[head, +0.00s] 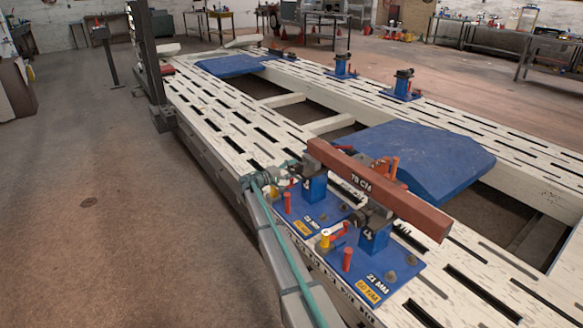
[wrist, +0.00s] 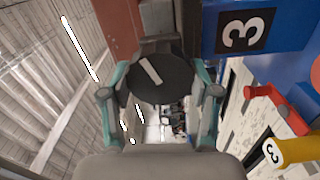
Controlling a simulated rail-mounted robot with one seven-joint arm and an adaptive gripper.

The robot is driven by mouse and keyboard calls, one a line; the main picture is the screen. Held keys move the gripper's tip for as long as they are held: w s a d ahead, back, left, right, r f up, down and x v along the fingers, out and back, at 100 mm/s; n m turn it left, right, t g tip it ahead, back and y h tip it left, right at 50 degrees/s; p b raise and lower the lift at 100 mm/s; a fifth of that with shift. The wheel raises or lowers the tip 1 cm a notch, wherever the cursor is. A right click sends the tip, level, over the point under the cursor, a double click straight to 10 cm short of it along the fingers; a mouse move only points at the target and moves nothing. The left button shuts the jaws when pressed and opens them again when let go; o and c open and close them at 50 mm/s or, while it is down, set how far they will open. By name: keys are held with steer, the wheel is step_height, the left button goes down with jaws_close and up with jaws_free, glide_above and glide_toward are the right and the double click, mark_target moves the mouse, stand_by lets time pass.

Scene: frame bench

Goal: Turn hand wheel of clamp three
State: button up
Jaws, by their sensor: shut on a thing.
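Clamp three shows in the wrist view as a blue block (wrist: 275,30) with a black plate marked 3. Its hand wheel (wrist: 155,80) is a dark round disc with a pale stripe across its face. My gripper (wrist: 161,92) has its teal fingers on the left and right sides of the wheel, shut on it. In the head view my gripper (head: 264,179) is at the bench's near side edge, left of the blue clamp post (head: 314,188). The wheel is mostly hidden there by my fingers.
A red-brown beam (head: 375,188) lies across the two near clamps. A red lever (wrist: 280,108) and a yellow cylinder marked 3 (wrist: 290,151) are right of my gripper. Another clamp (head: 375,237) stands nearby. The floor left of the bench (head: 120,200) is clear.

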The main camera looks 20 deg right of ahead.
steer(key=n+p, duration=0.2)
steer(key=n, duration=0.1)
steer(key=shift+r+n, duration=0.1)
steer(key=shift+n, duration=0.2)
steer(key=n+p, duration=0.2)
steer(key=n, duration=0.1)
steer(key=shift+n+p, duration=0.3)
steer(key=n+p, duration=0.2)
steer(key=shift+n, duration=0.4)
steer(key=shift+f+n+p, duration=0.2)
steer(key=shift+n+p, duration=1)
steer(key=shift+n, duration=0.6)
steer(key=o, duration=1.2)
steer(key=a, duration=0.4)
steer(key=s+a, duration=0.1)
steer(key=a, duration=0.3)
steer(key=s+a, duration=0.1)
steer(key=a, duration=0.2)
steer(key=shift+s+a, duration=0.25)
steer(key=shift+a, duration=0.15)
